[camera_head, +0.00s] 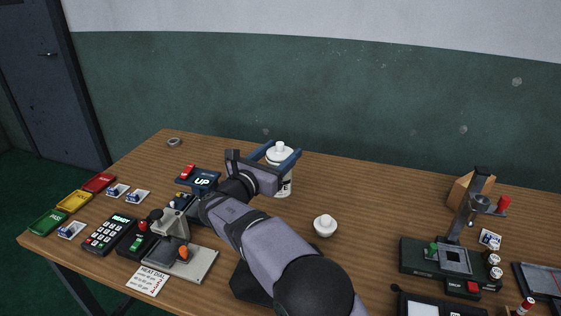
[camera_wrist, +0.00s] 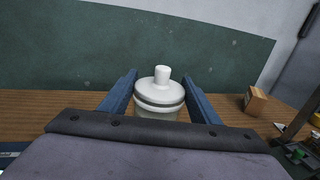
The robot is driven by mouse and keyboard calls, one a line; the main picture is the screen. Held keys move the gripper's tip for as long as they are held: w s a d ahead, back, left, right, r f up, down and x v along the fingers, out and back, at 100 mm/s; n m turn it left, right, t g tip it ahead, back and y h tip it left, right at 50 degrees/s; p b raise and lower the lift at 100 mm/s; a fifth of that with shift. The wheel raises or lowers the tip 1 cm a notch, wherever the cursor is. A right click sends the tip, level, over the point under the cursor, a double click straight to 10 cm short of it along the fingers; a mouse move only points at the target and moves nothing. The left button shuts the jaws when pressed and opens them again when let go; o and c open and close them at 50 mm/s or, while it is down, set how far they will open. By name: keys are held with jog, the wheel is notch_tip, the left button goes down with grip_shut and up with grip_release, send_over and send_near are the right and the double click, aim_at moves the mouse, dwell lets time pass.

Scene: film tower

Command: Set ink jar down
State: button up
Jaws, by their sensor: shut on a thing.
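The ink jar (camera_head: 282,184) is a white jar with a light lid and a knob on top. It stands upright between the two blue fingers of my gripper (camera_head: 284,150), near the back middle of the table. My gripper is shut on it. In the wrist view the jar's lid and knob (camera_wrist: 160,92) show between my gripper's fingers (camera_wrist: 160,82). The jar's base looks close to the table top, but I cannot tell whether it touches. My gripper hides part of the jar's side.
A small white knobbed piece (camera_head: 325,226) sits on the table (camera_head: 365,215) front right of the jar. Wood around the jar looks clear.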

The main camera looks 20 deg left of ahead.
jog(key=w+d+r+m+g+h, duration=0.1)
jog(key=w+d+r+m+h, duration=0.2)
jog(key=d, duration=0.9)
jog(key=w+d+m+g+h, duration=0.1)
jog(key=w+d+g+h, duration=0.3)
jog(key=d, duration=0.8)
jog(key=w+d+f+t, duration=0.1)
jog(key=d+f, duration=0.3)
jog(key=f, duration=0.8)
jog(key=shift+f+m+t+y+p, duration=0.15)
jog(key=shift+m+t+y+p, duration=0.15)
jog(key=shift+t+p, duration=0.25)
jog(key=shift+f, duration=0.15)
jog(key=o, duration=1.8)
jog(key=shift+f, duration=0.1)
